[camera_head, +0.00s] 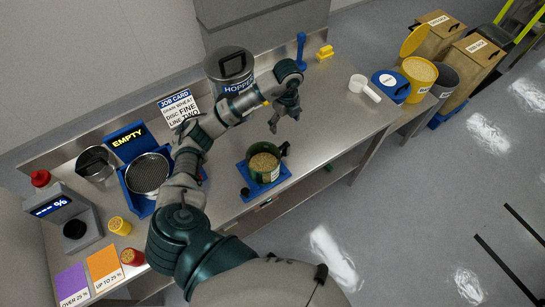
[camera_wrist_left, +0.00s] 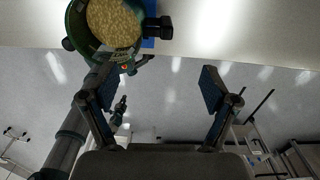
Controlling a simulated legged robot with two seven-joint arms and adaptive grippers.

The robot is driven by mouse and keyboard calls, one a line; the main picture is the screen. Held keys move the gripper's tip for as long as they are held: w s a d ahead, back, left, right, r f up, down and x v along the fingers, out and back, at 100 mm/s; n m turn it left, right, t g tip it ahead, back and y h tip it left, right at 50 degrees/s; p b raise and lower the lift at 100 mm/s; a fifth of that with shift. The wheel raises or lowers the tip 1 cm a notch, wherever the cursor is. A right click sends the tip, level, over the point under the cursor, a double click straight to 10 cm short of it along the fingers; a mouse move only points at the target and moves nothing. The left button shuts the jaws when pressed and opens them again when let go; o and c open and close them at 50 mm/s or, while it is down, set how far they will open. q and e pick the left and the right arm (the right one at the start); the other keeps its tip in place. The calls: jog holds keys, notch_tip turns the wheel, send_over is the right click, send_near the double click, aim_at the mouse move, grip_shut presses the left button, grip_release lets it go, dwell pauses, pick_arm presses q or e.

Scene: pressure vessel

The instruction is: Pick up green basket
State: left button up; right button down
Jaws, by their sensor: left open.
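The green basket (camera_head: 263,167), a round dark-green container filled with tan grain, sits on a blue base (camera_head: 277,180) on the steel bench. It has a white label on its front and a dark knob or handle at its right. In the left wrist view the basket (camera_wrist_left: 78,27) is at the top left, partly cut off, with its dark handle (camera_wrist_left: 158,27) at its right. My left gripper (camera_head: 285,115) is open and empty above the bench, behind and slightly right of the basket. Its two fingers (camera_wrist_left: 160,90) are apart, with nothing between them. My right gripper is not in view.
The hopper (camera_head: 230,70) stands behind my left arm. A blue tray with a sieve (camera_head: 148,173) marked EMPTY is at the left. The steel bench right of the basket is clear.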

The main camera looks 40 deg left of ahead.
pick_arm(q)
send_over(282, 145)
jog(key=f, duration=0.6)
jog(key=shift+s+d+f+b, duration=0.2)
jog(key=shift+d+f+b, duration=0.05)
jog(key=shift+d+b, duration=0.1)
jog(key=f, duration=0.2)
jog(key=shift+w+a+f, duration=0.25)
jog(key=shift+w+f, duration=0.05)
jog(key=shift+w, duration=0.05)
notch_tip(282, 145, down, 5)
jog(key=shift+s+a+f+p, duration=0.1)
jog(key=shift+f+p, duration=0.1)
jog(key=shift+p, duration=0.9)
jog(key=shift+f, duration=0.25)
jog(key=shift+a, duration=0.1)
jog(key=c, duration=1.6)
